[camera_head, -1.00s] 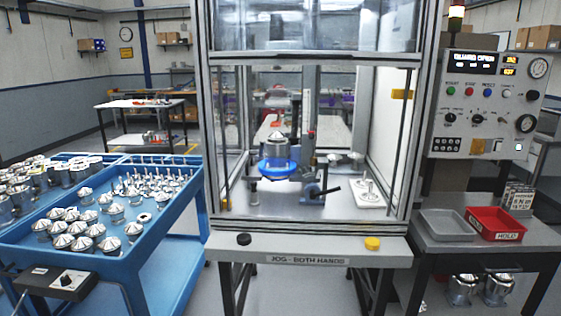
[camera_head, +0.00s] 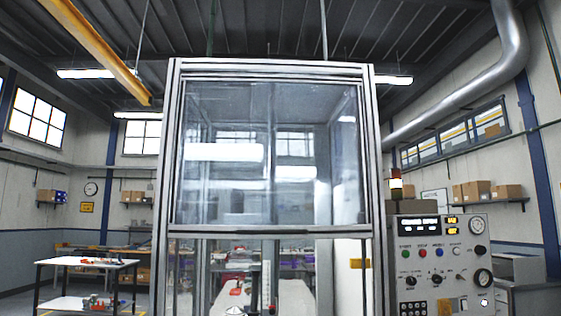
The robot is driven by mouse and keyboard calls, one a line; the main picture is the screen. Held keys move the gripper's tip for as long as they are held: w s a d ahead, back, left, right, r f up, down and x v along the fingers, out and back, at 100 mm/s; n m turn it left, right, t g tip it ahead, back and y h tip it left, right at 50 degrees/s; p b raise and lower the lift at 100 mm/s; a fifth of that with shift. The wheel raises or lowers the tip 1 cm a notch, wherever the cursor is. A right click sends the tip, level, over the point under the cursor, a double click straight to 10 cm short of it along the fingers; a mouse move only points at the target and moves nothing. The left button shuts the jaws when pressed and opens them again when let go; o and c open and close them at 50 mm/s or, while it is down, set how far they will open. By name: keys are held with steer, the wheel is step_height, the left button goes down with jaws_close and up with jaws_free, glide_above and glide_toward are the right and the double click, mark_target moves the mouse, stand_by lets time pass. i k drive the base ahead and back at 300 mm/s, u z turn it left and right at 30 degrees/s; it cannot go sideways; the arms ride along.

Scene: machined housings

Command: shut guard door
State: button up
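The guard door (camera_head: 270,155) is a clear panel in a metal frame at the top of the machine enclosure, in the head view. Its bottom rail (camera_head: 270,231) crosses the enclosure below the panel. The opening (camera_head: 215,270) under the rail is uncovered, so the door stands raised. The tip of a metal housing (camera_head: 235,311) just shows at the bottom edge. The rest of the work area is cut off below the picture. My gripper is not in view.
A control panel (camera_head: 440,260) with dials and buttons stands to the right of the enclosure, with a lit signal lamp (camera_head: 396,184) above it. A white-topped table (camera_head: 85,262) stands at the back left. A large duct (camera_head: 500,75) runs at the upper right.

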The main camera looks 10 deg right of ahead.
mark_target(264, 233)
steer(key=u, duration=0.45)
steer(key=k, duration=1.35)
steer(key=u, duration=1.05)
steer(key=i, duration=1.5)
steer(key=u, duration=0.15)
